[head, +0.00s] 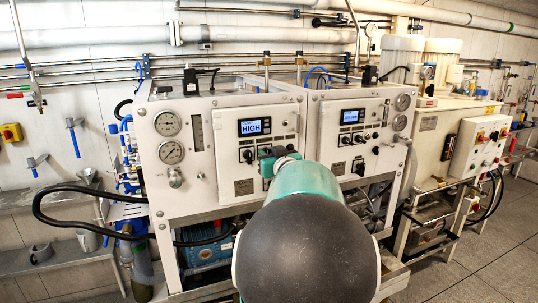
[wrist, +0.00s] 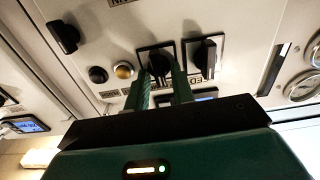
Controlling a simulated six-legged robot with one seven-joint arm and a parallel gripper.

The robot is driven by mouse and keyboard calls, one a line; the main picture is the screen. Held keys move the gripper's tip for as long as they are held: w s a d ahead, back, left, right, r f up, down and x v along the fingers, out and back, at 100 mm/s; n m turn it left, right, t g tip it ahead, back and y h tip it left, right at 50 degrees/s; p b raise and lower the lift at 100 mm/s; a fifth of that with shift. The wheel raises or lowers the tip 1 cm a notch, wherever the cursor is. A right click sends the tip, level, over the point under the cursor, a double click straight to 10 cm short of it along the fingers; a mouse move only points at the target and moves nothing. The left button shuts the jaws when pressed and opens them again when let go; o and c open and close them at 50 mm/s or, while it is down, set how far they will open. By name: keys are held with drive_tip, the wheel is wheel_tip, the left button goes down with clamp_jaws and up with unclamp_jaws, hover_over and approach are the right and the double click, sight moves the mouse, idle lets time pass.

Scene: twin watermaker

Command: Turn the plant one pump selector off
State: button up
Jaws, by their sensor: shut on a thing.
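The left white control panel (head: 225,150) has a lit display (head: 254,126) reading HIGH. My gripper (head: 272,158) is at the lower right of this display, against the panel face. In the wrist view, my gripper (wrist: 163,84) has its two green fingers on either side of a black selector knob (wrist: 158,64) on a dark square plate, shut on it. The fingers hide part of the knob, so its exact pointing is hard to tell. In the head view, my gripper and arm hide this knob.
Another black selector (wrist: 205,56) sits close beside the held one. A brass button (wrist: 123,71), a black button (wrist: 98,74) and a black knob (wrist: 63,37) lie to the left. A second panel (head: 350,150) with its own display stands to the right.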

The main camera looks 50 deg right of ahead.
drive_tip(key=n, duration=1.1)
drive_tip(key=shift+w+a+f+n, duration=0.1)
drive_tip(key=shift+w+a+n, duration=0.05)
drive_tip(key=shift+a+n, duration=0.15)
idle(0.5)
drive_tip(key=o, duration=0.7)
drive_tip(key=v, duration=1.3)
drive_tip(key=shift+s+a+f, duration=0.1)
drive_tip(key=shift+s, duration=0.25)
